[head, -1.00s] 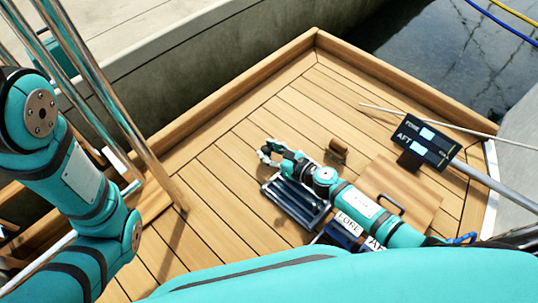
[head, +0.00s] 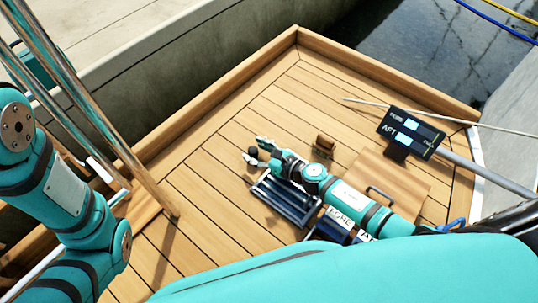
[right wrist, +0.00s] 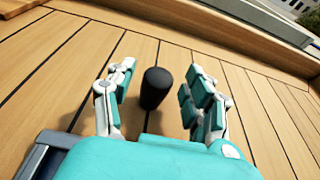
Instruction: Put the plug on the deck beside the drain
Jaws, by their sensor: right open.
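The plug, a small black rounded cylinder, shows in the right wrist view (right wrist: 156,88) between my right gripper's spread fingers, with a gap on each side. In the head view the dark plug (head: 252,153) shows at the fingertips, over the planked deck (head: 215,185) just beyond the dark slatted drain (head: 268,207). My right gripper (head: 259,150) is open, and its open fingers also show in the right wrist view (right wrist: 158,95). I cannot tell whether the plug's base, partly hidden, touches the deck. My left arm is at the left edge; its gripper is out of view.
A small brown block (head: 325,143) stands right of the gripper. Metal rails (head: 95,110) rise at left. The deck's left part is clear.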

